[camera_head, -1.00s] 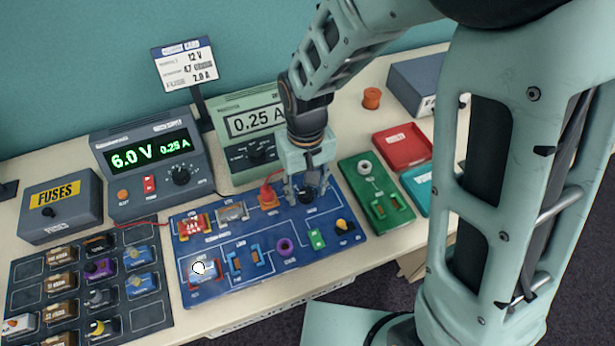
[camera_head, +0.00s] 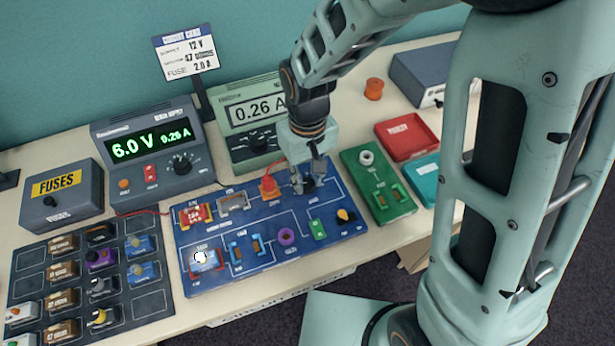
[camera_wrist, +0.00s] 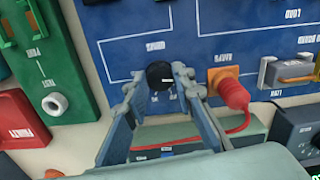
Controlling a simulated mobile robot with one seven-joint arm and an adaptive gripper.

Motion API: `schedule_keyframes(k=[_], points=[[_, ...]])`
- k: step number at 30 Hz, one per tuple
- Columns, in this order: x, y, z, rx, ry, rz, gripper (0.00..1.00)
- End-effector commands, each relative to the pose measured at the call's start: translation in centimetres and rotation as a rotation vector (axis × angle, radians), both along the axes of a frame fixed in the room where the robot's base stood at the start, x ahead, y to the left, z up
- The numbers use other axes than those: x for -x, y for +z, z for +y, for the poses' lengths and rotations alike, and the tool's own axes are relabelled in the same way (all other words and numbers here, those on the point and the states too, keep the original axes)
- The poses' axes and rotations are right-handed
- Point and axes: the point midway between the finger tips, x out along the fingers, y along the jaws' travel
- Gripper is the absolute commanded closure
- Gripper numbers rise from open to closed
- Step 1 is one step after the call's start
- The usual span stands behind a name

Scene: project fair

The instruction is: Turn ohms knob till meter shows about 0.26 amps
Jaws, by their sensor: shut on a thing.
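The ohms knob (camera_wrist: 160,74) is a small black round knob on the blue circuit board (camera_head: 335,222). My gripper (camera_wrist: 160,82) is shut on it, with a finger on each side in the wrist view. In the head view my gripper (camera_head: 308,182) reaches down to the board's upper right, and its fingers partly hide the knob. The knob's pointer and scale cannot be read. The pale green meter (camera_head: 225,113) reads 0.26 A, with its right edge behind my arm. The grey power supply (camera_head: 107,161) shows 6.0 V and 0.26 A in green digits.
A red plug (camera_wrist: 234,93) with a red cable sits close beside my gripper. A green tester board (camera_head: 384,205), a red tray (camera_head: 407,137) and a teal tray (camera_head: 424,177) lie to the right. A dark component board (camera_head: 155,308) lies at the left.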

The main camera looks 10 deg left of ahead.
Motion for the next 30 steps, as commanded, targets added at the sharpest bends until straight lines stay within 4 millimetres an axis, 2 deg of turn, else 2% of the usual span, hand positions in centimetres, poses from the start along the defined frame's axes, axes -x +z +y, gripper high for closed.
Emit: schedule_keyframes(k=[2,3,8,16,20,23,30], points=[[0.0,0.0,0.0,-0.001,0.000,-0.002,1.00],[-0.1,0.0,0.0,-0.001,-0.001,-0.002,0.75],[0.0,0.0,0.0,-0.001,-0.001,-0.001,0.59],[0.0,0.1,0.0,-0.001,-0.002,-0.001,0.59],[-0.1,1.0,0.1,-0.002,-0.002,-0.003,0.59],[-0.1,2.5,0.1,-0.004,-0.002,-0.005,0.59],[-0.2,7.7,0.0,-0.004,-0.002,-0.006,0.59]])
